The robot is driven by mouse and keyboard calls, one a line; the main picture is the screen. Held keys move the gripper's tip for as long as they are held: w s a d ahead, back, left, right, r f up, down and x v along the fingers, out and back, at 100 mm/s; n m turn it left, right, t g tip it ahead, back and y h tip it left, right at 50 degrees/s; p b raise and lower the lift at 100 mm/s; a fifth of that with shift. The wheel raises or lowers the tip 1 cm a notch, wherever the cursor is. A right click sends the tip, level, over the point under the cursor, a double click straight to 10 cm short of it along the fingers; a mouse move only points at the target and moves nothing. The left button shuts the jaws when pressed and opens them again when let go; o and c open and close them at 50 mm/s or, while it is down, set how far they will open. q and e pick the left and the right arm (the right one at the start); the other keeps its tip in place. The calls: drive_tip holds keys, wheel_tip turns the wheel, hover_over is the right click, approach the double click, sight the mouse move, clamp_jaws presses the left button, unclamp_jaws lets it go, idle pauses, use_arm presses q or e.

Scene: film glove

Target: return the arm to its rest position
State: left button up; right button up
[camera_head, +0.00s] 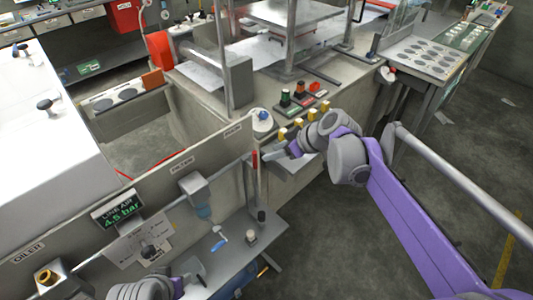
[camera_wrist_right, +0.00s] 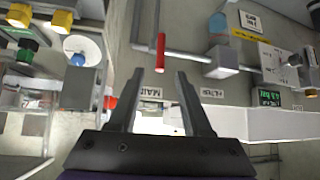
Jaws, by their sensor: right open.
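My right arm, purple and grey, reaches in from the right in the head view. Its gripper (camera_head: 272,154) is beside the red-handled lever (camera_head: 255,160) on the panel's pipe. In the right wrist view the two dark fingers of the right gripper (camera_wrist_right: 160,78) stand apart with nothing between them. The red lever (camera_wrist_right: 160,52) shows just beyond the fingertips there; I cannot tell whether they touch. My left gripper (camera_head: 193,270) is at the bottom left of the head view, low by the grey shelf, and partly shown; its jaw state is unclear.
The pipe panel (camera_head: 90,207) carries a filter (camera_head: 194,187) and a green "LINE AIR 4.5 bar" display (camera_head: 117,209). The grey shelf (camera_head: 232,262) below holds small items. A bench with yellow knobs (camera_head: 283,133) lies just behind the right gripper. The floor (camera_head: 345,240) at right is open.

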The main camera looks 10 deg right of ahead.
drive_tip(key=shift+s+d+r, duration=0.1)
drive_tip(key=shift+d+r, duration=0.05)
drive_tip(key=shift+r, duration=0.05)
idle(0.4)
